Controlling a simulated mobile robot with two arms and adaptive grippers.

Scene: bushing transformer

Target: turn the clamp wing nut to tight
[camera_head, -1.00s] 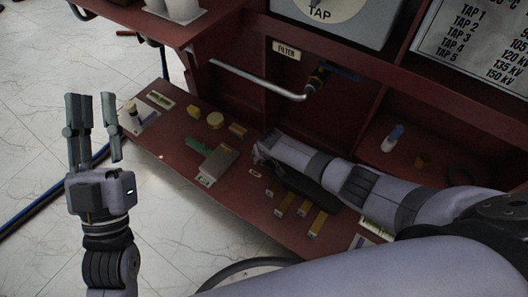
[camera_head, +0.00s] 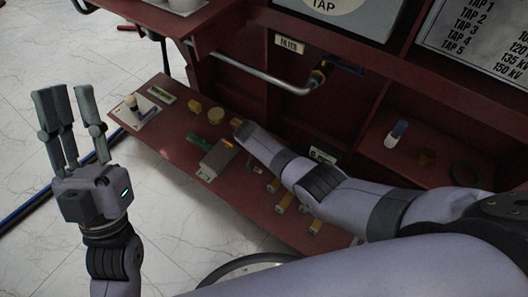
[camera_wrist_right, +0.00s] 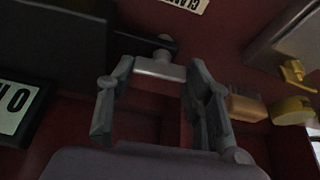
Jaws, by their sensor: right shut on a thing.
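My right gripper (camera_wrist_right: 160,72) shows in the right wrist view, with a fingertip against each end of a short silver crosspiece, which looks like the clamp wing nut (camera_wrist_right: 160,66). A dark rounded part (camera_wrist_right: 150,42) sits just beyond it. A partly cut-off label (camera_wrist_right: 185,4) beginning "CLA" is on the red surface above. In the head view my right arm hides the nut and the fingers. My left gripper (camera_head: 69,95) is open and empty, raised over the floor left of the red shelf. How tight the nut is cannot be told.
The red shelf (camera_head: 180,128) bears a grey block (camera_head: 218,158), a yellow round part (camera_head: 215,115) and several yellow blocks near my right arm. A silver pipe (camera_head: 260,78) runs above it. A blue-and-white bottle (camera_head: 396,133) stands on the right. Open floor lies left.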

